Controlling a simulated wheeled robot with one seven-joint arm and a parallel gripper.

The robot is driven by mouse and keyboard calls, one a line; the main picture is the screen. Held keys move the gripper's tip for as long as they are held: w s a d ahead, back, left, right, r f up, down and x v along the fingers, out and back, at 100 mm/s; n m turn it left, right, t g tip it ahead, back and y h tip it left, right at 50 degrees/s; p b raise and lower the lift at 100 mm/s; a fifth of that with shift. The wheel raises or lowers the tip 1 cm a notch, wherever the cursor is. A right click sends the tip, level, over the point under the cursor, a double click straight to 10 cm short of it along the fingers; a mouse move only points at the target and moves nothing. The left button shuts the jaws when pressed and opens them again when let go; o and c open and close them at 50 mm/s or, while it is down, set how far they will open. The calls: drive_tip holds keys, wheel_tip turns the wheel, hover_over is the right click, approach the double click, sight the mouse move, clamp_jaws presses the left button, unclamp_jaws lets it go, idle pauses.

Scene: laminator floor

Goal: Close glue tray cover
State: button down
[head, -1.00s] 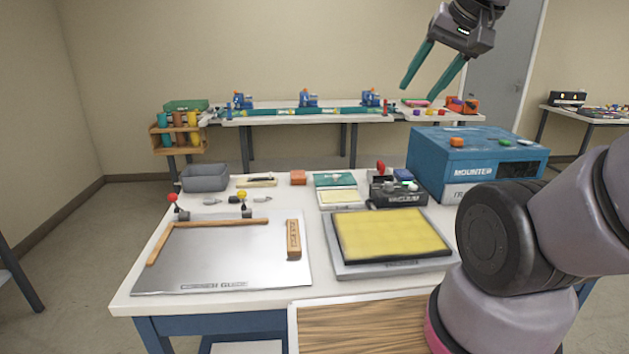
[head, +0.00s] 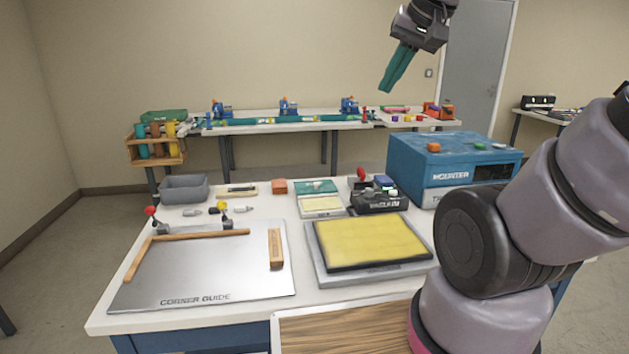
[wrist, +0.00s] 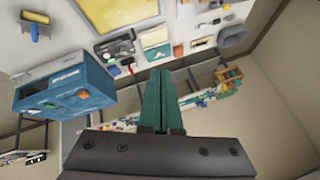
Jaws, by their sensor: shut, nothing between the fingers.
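The glue tray (head: 322,205) is a small pale box with a cream-yellow inside, at the back middle of the near table. Its teal cover (head: 316,187) appears swung open behind it, leaving the inside exposed. In the wrist view, the tray (wrist: 153,38) and the teal cover (wrist: 158,53) show upside down beyond the fingers. My gripper (head: 387,88) is high in the air, above and to the right of the tray, touching nothing. Its two teal fingers are pressed together and empty, as the wrist view also shows (wrist: 160,72).
The black vacuum unit (head: 380,200) with a red knob stands right beside the tray. The blue mounter (head: 440,170) is farther right. A yellow pad (head: 370,242) lies in front, and the corner guide plate (head: 205,275) at left. A grey bin (head: 184,189) is at back left.

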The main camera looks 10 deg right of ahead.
drive_tip(key=w+n, duration=0.2)
drive_tip(key=w, duration=1.4)
drive_tip(key=n+g+h, duration=0.2)
drive_tip(key=n+g, duration=0.1)
drive_tip(key=n, duration=0.1)
hover_over(312, 184)
drive_tip(key=w, duration=0.1)
wheel_tip(312, 184, down, 39)
drive_tip(key=shift+r, duration=0.1)
drive_tip(key=s, duration=0.2)
drive_tip(key=shift+s+d+f, duration=0.2)
drive_tip(key=shift+s+f, duration=0.05)
drive_tip(key=shift+s, duration=0.05)
drive_tip(key=shift+s+d+f, duration=0.1)
drive_tip(key=shift+s, duration=0.5)
drive_tip(key=shift+s, duration=0.15)
